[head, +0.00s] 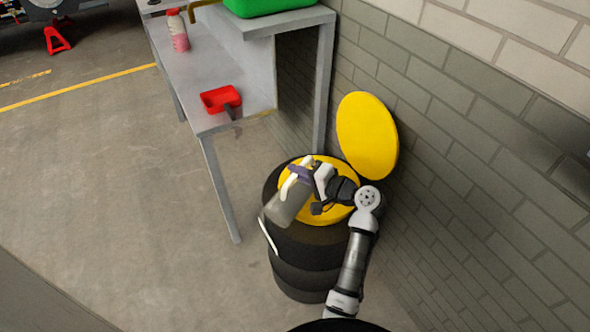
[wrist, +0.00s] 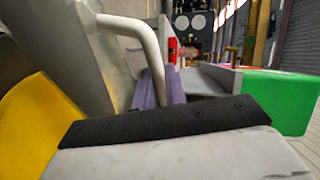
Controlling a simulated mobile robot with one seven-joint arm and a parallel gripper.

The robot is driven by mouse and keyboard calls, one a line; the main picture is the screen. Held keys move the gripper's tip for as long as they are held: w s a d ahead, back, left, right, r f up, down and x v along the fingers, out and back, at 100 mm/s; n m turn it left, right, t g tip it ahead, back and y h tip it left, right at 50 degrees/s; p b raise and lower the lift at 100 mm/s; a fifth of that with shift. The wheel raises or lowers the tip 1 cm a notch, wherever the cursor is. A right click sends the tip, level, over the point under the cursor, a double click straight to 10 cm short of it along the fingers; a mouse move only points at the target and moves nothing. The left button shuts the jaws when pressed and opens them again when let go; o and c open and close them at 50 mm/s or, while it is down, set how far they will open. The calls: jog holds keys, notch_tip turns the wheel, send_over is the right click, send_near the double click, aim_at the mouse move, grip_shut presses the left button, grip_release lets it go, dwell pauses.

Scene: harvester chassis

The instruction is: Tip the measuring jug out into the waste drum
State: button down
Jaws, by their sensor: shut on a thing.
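The measuring jug (head: 288,205) is a grey, see-through vessel with a pale handle. It is tilted over the left part of the drum's top, its wide end down and to the left. My gripper (head: 300,173), with purple fingers, is shut on its handle; the handle (wrist: 150,50) and fingers (wrist: 160,90) also show in the wrist view. The waste drum (head: 305,272) is black with a yellow top (head: 335,208), partly hidden by the jug and my arm. Its round yellow lid (head: 367,135) stands raised against the wall. I cannot tell whether liquid is leaving the jug.
A grey bench (head: 205,75) stands behind and left of the drum. It carries a red tray (head: 221,99), a bottle with pink contents (head: 178,30) and a green crate (head: 265,6). A brick wall (head: 470,150) bounds the right.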

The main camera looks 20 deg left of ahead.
aim_at(306, 162)
jog(key=shift+w+d+r+m+g+p, duration=0.1)
jog(key=shift+w+r+m+p, duration=0.2)
jog(key=shift+w+p, duration=0.3)
jog(key=shift+w+d+r+m+g+p, duration=0.1)
jog(key=shift+w+d+r+m+p, duration=0.1)
jog(key=shift+w+m+p, duration=0.3)
jog(key=shift+w+d+r+m+g+p, duration=0.1)
jog(key=shift+w+r+m+p, duration=0.2)
jog(key=shift+w+p, duration=0.3)
jog(key=shift+w+d+r+m+g, duration=0.2)
jog(key=shift+w+m, duration=0.2)
jog(key=shift+w, duration=0.25)
jog(key=shift+w+d+r+m+g, duration=0.1)
jog(key=shift+w+m+g, duration=0.1)
jog(key=shift+w+m, duration=0.3)
jog(key=shift+w, duration=0.1)
dwell(0.7)
